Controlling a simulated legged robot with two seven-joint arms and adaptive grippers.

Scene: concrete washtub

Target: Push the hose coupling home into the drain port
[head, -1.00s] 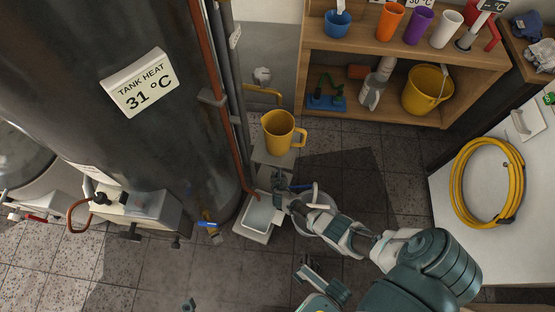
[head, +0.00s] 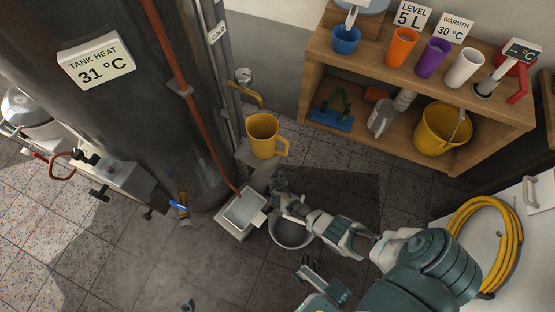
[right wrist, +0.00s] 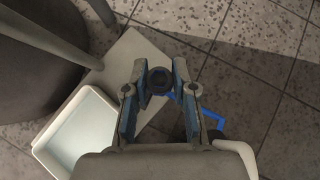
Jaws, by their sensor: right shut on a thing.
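My right gripper (head: 278,190) is low beside the pale tray (head: 244,209), right of the dark tank. In the right wrist view its blue-padded fingers (right wrist: 158,84) are shut on a dark round piece (right wrist: 160,80), seen end-on. I cannot tell for sure that this piece is the hose coupling. A valve with a blue lever (head: 180,206) sits low on the tank, left of the tray and apart from the gripper. No port opening shows clearly, so I cannot tell which fitting is the drain port.
A yellow jug (head: 262,136) stands on a small ledge behind the gripper. A grey bucket (head: 291,236) stands on the floor under my right forearm. A red-brown pipe (head: 181,88) runs down to the tray. A wooden shelf (head: 375,158) stands behind. A yellow hose coil (head: 484,246) lies at right.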

